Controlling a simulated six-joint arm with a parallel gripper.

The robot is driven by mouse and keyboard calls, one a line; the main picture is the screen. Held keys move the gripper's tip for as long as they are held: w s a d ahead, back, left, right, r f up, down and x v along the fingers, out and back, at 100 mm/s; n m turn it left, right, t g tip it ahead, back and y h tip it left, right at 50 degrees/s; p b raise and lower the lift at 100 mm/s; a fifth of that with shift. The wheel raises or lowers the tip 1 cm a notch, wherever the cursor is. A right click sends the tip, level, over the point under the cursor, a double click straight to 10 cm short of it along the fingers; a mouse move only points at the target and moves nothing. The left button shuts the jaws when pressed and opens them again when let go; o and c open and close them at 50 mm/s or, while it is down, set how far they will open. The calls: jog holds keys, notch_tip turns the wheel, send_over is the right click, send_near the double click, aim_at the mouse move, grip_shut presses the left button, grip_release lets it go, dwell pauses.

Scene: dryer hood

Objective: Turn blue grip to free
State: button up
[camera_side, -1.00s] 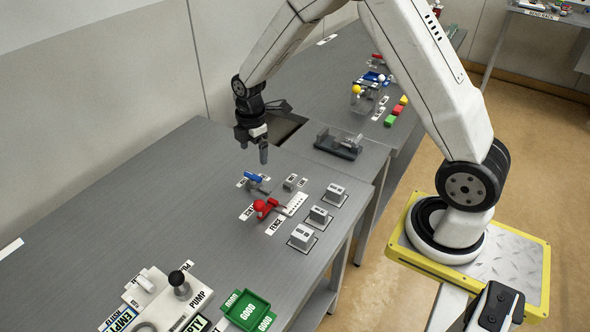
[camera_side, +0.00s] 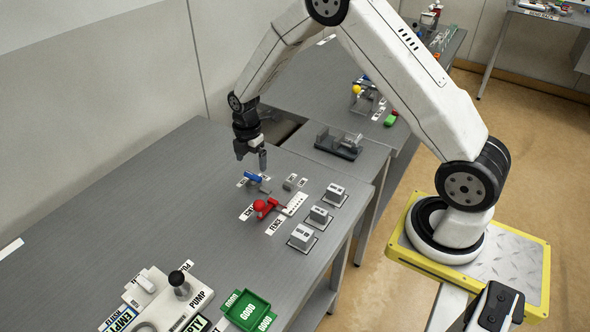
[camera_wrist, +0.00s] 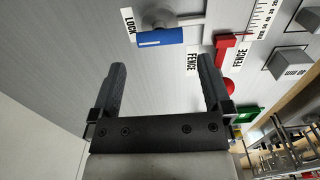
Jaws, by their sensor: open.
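The blue grip (camera_side: 253,176) is a short blue bar on a small grey lever on the bench. In the wrist view the blue grip (camera_wrist: 160,37) lies crosswise ahead of my fingers, beside a label reading LOCK (camera_wrist: 129,21). My gripper (camera_side: 251,159) is open above the blue grip, pointing down. In the wrist view my gripper's two fingers (camera_wrist: 161,64) are wide apart with nothing between their tips. I see no contact with the grip. A label reading FREE is not legible to me.
A red-knobbed lever (camera_side: 265,206) with FENCE labels (camera_side: 275,225) and a white scale stands close by. Several grey blocks (camera_side: 302,236) sit to its right. A pump unit (camera_side: 179,287) and a green tray (camera_side: 248,310) are at the front.

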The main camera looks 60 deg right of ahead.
aim_at(253, 179)
jog(key=shift+f, duration=2.4)
jog(key=shift+c, duration=0.2)
jog(key=c, duration=1.1)
